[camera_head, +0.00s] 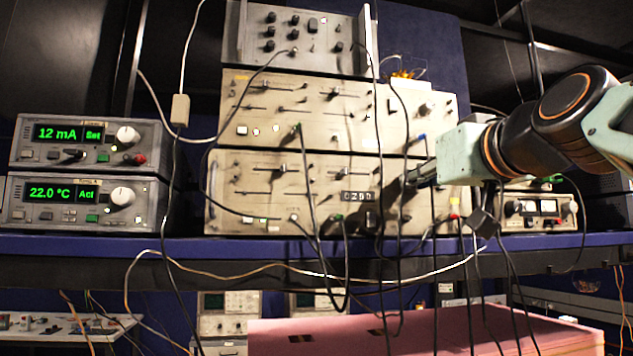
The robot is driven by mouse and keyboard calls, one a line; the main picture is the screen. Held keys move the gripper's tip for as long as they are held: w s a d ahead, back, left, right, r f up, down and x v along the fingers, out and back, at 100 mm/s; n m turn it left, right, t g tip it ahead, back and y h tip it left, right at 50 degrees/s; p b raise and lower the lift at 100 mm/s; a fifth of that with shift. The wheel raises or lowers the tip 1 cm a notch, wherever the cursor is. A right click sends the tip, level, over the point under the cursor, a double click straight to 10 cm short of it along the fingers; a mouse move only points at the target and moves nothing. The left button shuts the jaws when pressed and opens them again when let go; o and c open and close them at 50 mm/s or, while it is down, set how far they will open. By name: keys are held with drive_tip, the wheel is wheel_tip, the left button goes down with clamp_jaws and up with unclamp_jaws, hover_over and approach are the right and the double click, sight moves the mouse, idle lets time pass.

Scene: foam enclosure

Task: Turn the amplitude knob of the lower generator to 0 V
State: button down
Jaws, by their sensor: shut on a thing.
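The lower generator (255,200) is a beige panel in the middle of the rack, with sliders, small knobs, cable plugs and a counter display (358,197) that seems to read 0250. My gripper (412,177) comes in from the right and its fingertips are at the right part of this panel. It is shut on a small part there, which looks like the amplitude knob; the fingers hide it, so its setting cannot be read. A dark shadow lies on the panel just left of the fingertips.
A similar beige generator (240,110) sits directly above, with a grey unit (262,58) on top. Two green-display controllers (60,160) stand left. Black cables (310,195) hang in front of the panel. A small meter box (540,209) stands right. The blue shelf edge (100,246) runs below.

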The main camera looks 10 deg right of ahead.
drive_tip(key=shift+n+b, duration=0.3)
drive_tip(key=n+b, duration=0.1)
drive_tip(key=n, duration=0.2)
drive_tip(key=shift+f+b, duration=0.1)
drive_tip(key=shift+b, duration=0.3)
drive_tip(key=n+b, duration=0.1)
drive_tip(key=n, duration=1)
drive_tip(key=shift+r+n, duration=0.2)
drive_tip(key=shift+n, duration=0.1)
drive_tip(key=shift+n+p, duration=0.35)
drive_tip(key=shift+n, duration=1.95)
drive_tip(key=c, duration=1.9)
unclamp_jaws()
